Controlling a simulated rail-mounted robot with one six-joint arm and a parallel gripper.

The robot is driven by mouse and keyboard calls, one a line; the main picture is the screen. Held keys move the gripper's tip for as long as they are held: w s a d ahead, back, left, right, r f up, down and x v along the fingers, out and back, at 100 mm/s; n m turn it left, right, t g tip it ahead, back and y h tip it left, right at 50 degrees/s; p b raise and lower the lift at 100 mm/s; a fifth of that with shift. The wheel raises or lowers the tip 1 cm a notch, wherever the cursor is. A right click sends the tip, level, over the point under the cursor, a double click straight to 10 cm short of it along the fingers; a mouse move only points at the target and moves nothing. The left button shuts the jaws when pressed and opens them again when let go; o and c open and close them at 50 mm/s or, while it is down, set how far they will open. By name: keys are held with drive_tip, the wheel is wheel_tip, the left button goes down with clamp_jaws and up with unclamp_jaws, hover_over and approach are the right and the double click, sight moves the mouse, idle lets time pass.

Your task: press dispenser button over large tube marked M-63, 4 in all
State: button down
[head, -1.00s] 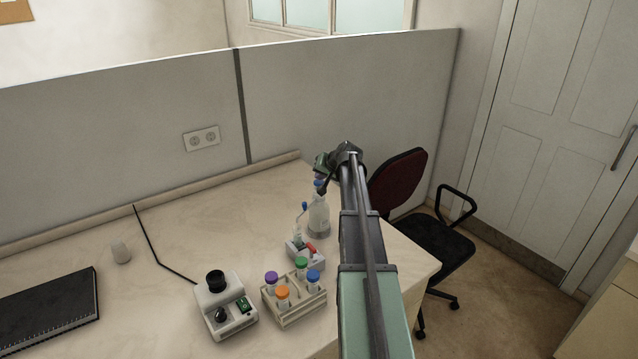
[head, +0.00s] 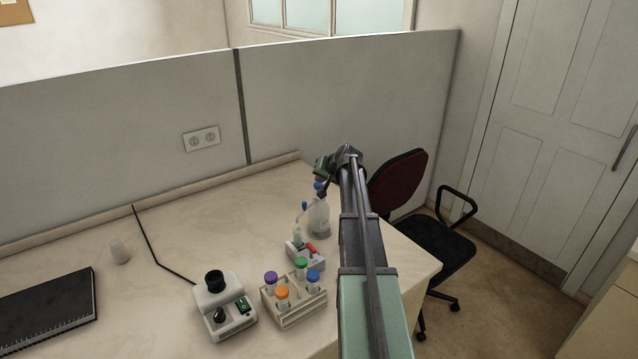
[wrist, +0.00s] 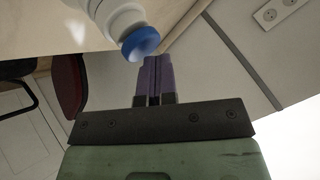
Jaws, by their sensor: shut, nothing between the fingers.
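The dispenser is a whitish bottle (head: 319,218) with a blue top (head: 319,187), upright at the desk's right end. A thin part with a small blue tip (head: 304,206) stands beside it, above a small white holder (head: 304,258) that has a red part. A pale tube (head: 297,238) is in that holder; no marking is readable. My gripper (wrist: 153,62) has purple fingers, shut and empty. In the wrist view, the blue top (wrist: 141,43) is just left of the fingertips, apparently apart from them. In the head view, my wrist hides the fingertips above the bottle.
A rack (head: 300,312) holds several tubes with purple, green, orange and blue caps. A white device with a black knob (head: 215,281) stands left of it. A dark notebook (head: 45,312) lies far left. Partition panels (head: 340,100) stand behind; a chair (head: 430,230) is right.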

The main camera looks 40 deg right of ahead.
sight(321, 184)
drive_tip(key=shift+r+p, duration=1.2)
wheel_tip(321, 184, up, 5)
drive_tip(key=p, duration=0.5)
idle(0.4)
